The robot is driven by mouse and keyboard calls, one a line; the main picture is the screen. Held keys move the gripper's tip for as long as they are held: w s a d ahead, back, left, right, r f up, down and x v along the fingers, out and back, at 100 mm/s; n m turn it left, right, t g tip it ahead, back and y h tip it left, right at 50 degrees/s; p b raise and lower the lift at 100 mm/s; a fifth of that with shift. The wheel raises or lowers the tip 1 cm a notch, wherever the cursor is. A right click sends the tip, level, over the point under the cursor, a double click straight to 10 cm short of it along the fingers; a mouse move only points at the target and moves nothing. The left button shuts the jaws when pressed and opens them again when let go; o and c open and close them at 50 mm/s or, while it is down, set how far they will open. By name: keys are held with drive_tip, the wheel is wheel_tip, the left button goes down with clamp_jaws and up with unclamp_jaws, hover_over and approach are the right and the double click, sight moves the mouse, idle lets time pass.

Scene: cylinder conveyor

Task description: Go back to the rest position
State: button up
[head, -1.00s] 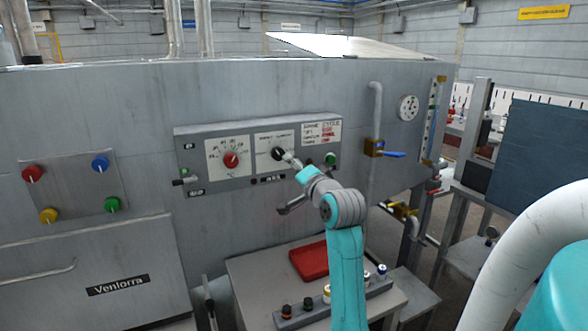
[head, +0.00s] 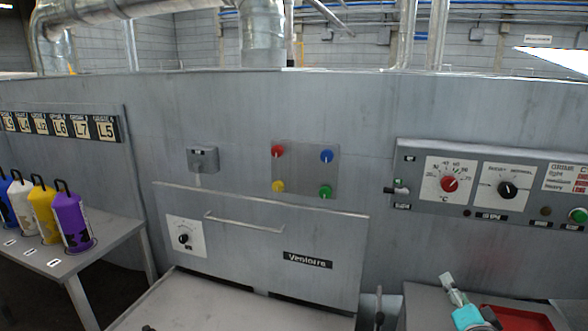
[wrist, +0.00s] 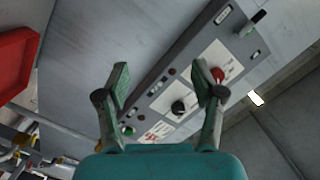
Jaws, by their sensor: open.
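My gripper (wrist: 161,78) is open in the wrist view, its two fingers spread with nothing between the tips. Beyond them lies the control panel (wrist: 160,86), tilted in the picture and apart from the fingers. Its black knob (wrist: 178,106) and red knob (wrist: 217,74) show near the right finger. In the head view, the panel (head: 468,212) is at the right, with the red knob (head: 449,184) and black knob (head: 508,190) uncovered. A part of my arm (head: 466,316) shows at the bottom right, low in front of the machine.
A red tray (head: 520,317) lies beside my arm; it also shows in the wrist view (wrist: 14,62). Several coloured bottles stand on a table (head: 98,250) at the left. A machine door with a handle (head: 245,222) fills the middle, above a bare grey surface (head: 205,305).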

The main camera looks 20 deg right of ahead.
drive_tip(key=s+a+f+n+y, duration=0.25)
drive_tip(key=s+a+f, duration=0.25)
drive_tip(key=a+f, duration=0.4)
drive_tip(key=s+a+f+n+y, duration=0.1)
drive_tip(key=s+a+f+n, duration=0.4)
drive_tip(key=a, duration=0.7)
drive_tip(key=s+a+n+y, duration=0.1)
drive_tip(key=s+a, duration=0.3)
drive_tip(key=s, duration=0.4)
drive_tip(key=s+a+n+y, duration=0.2)
drive_tip(key=s+a+n, duration=0.2)
drive_tip(key=s, duration=0.4)
drive_tip(key=s+a+f+n+y, duration=0.1)
drive_tip(key=s+a+n+y, duration=0.1)
drive_tip(key=s+a, duration=0.3)
drive_tip(key=s+n, duration=0.1)
drive_tip(key=s, duration=0.2)
drive_tip(key=shift+f, duration=0.1)
